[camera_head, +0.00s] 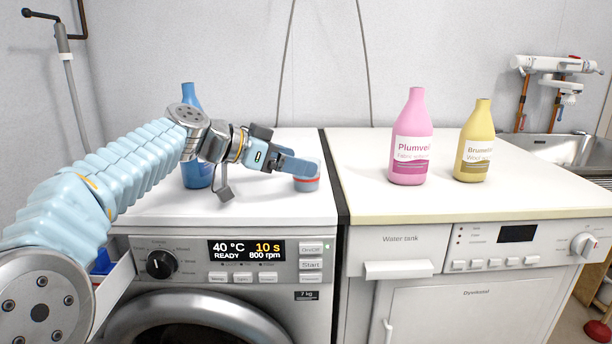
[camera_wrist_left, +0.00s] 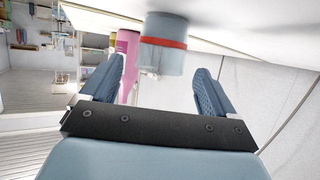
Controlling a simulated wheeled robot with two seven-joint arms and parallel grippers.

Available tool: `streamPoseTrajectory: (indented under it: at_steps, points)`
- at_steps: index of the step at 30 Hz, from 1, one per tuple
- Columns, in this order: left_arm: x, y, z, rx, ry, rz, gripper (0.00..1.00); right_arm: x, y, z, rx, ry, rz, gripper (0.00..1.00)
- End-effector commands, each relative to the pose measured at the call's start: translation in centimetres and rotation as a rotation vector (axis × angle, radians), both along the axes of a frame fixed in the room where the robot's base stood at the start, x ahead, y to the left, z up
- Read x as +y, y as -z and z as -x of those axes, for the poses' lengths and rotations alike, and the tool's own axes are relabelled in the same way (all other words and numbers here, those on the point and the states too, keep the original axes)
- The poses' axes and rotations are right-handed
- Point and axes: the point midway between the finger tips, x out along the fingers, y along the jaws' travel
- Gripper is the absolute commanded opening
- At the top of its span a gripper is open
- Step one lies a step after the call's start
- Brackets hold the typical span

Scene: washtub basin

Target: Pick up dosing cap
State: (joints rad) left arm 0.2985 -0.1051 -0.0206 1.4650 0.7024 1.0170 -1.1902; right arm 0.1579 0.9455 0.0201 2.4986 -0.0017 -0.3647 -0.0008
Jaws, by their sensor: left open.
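The dosing cap (camera_head: 306,182), a translucent blue-grey cup with a red band, stands on the white top of the washing machine near its right edge. My left gripper (camera_head: 293,167) is open and right at the cap, reaching it from the left. In the left wrist view the cap (camera_wrist_left: 164,45) appears upside down, centred across the gap between the two spread fingers (camera_wrist_left: 160,80) and mostly beyond their tips. I cannot tell whether a finger touches it. The fingers hide part of the cap in the head view. My right gripper is not in view.
A blue bottle (camera_head: 191,100) stands behind my left arm. A pink bottle (camera_head: 411,140) and a yellow bottle (camera_head: 476,142) stand on the cream-edged top (camera_head: 450,203) to the right. The washing machine's drawer (camera_head: 118,285) is pulled out at left. A sink (camera_head: 560,150) is far right.

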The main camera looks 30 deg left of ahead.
Motion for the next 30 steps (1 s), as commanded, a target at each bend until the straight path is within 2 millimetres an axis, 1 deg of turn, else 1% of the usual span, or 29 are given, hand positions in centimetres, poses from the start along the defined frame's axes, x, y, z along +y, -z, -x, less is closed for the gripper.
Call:
streamPoseTrajectory:
  at_steps: [2, 6, 14, 17, 25, 30]
  points:
    - [-0.8, 0.3, -1.1, 0.004, 0.003, 0.001, 0.89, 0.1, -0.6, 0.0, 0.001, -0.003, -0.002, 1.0]
    - [-1.6, 1.0, -2.5, 0.002, 0.001, 0.001, 0.89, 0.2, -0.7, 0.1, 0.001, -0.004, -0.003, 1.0]
    - [-1.8, 1.2, -2.8, 0.0, 0.001, 0.0, 0.89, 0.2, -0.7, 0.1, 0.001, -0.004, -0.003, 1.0]
    - [-1.8, 1.2, -2.8, 0.0, 0.0, 0.0, 0.75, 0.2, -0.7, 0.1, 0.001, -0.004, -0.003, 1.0]
    - [-1.7, 1.2, -2.8, 0.0, 0.0, 0.001, 0.34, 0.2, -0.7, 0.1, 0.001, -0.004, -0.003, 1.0]
    - [-1.7, 1.2, -2.8, 0.0, 0.0, 0.001, 0.32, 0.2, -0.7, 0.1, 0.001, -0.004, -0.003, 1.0]
